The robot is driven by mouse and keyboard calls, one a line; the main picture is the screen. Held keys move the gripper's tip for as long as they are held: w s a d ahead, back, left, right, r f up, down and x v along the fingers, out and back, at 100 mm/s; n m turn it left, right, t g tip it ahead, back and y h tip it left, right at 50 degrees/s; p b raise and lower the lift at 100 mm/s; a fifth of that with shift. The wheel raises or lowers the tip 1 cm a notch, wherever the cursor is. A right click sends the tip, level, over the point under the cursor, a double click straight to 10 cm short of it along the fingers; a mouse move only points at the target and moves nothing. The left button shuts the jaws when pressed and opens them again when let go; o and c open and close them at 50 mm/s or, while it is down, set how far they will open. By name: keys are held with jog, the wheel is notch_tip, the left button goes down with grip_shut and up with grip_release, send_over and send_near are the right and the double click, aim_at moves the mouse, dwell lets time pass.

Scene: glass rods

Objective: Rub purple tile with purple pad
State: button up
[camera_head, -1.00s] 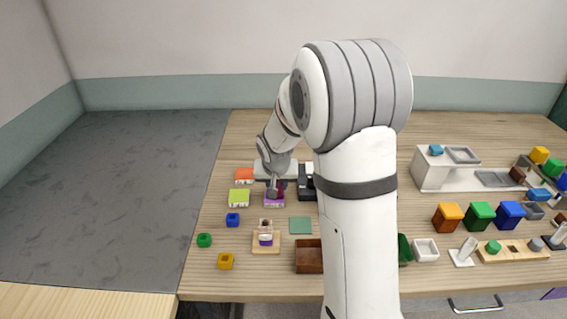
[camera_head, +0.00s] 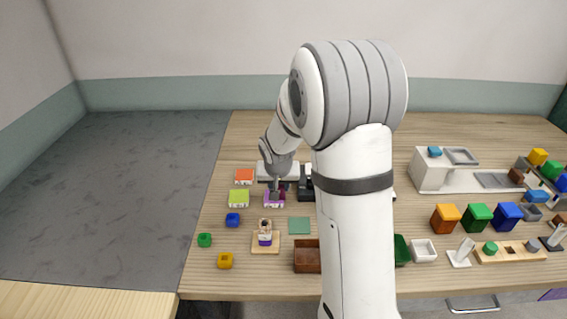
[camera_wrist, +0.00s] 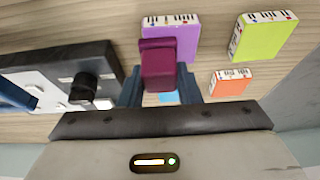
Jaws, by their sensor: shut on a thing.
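The purple tile (camera_head: 274,204) lies on the table near its left side, below an orange tile and right of a lime tile. In the wrist view the purple tile (camera_wrist: 184,38) lies flat behind the pad. My gripper (camera_head: 275,188) is over the purple tile. In the wrist view my gripper (camera_wrist: 160,88) is shut on the dark purple pad (camera_wrist: 158,62). The pad overlaps the tile in the picture; I cannot tell whether they touch. Its contact side is hidden.
A lime tile (camera_head: 239,198) and an orange tile (camera_head: 244,176) lie close by on the left. A black and white device (camera_wrist: 75,80) stands beside the purple tile. A green square (camera_head: 300,225) and a wooden stand (camera_head: 265,248) are nearer the front edge.

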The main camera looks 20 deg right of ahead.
jog(key=shift+s+d, duration=0.3)
jog(key=shift+d, duration=0.6)
notch_tip(320, 180, up, 3)
jog(key=shift+w+f+p, duration=0.1)
jog(key=shift+f+p, duration=0.05)
jog(key=shift+p, duration=0.6)
jog(key=shift+a+r+p, duration=0.1)
jog(key=shift+r+p, duration=1.45)
jog(key=shift+r, duration=1.15)
